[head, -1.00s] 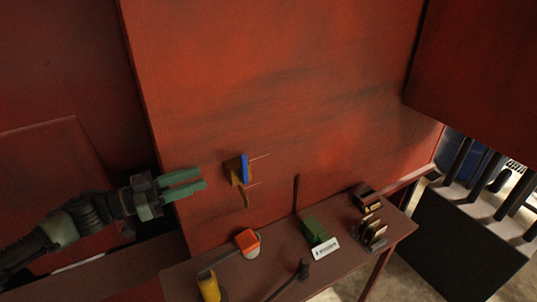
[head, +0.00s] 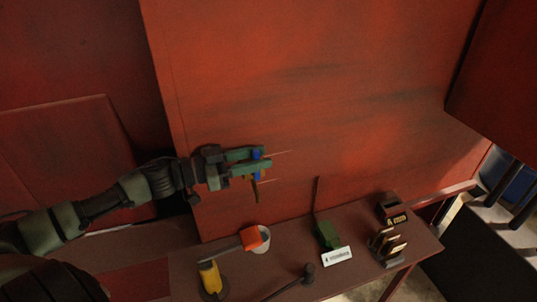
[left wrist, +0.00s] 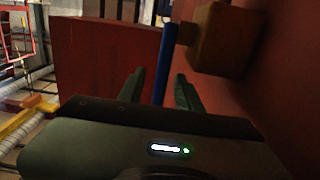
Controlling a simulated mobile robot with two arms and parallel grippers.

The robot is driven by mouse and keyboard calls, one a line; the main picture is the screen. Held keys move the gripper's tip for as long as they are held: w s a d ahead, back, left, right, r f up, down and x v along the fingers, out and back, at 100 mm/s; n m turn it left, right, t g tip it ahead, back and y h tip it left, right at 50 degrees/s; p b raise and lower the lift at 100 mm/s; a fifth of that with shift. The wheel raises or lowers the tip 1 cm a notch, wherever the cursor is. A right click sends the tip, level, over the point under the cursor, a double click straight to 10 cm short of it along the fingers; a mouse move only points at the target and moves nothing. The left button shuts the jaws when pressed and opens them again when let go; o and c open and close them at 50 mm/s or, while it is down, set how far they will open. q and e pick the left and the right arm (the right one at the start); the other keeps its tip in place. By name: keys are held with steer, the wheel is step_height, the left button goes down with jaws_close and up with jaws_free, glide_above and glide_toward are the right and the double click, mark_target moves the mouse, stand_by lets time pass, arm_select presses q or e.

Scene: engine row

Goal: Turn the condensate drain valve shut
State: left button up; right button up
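The condensate drain valve is a brass body (left wrist: 222,40) on the red wall with a blue lever handle (head: 256,154). In the left wrist view the blue handle (left wrist: 165,65) stands upright between my two green fingers. My left gripper (head: 262,162) is at the valve, its fingers on either side of the handle. The fingers look apart, with a gap to the handle visible in the left wrist view (left wrist: 161,88). The gripper hides most of the valve in the head view; a brass spout shows below it. My right gripper is not in view.
Below the valve a brown bench (head: 225,255) holds a red-and-white item (head: 257,238), a yellow-based tool (head: 210,278), a black-headed tool (head: 308,270), a green block (head: 326,235), a white label (head: 337,256) and a rack (head: 388,246). The red wall (head: 320,110) above is clear.

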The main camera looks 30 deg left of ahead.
arm_select(q)
steer(key=shift+p+x, duration=0.35)
steer(key=shift+x, duration=1.1)
jaws_close()
stand_by(0.5)
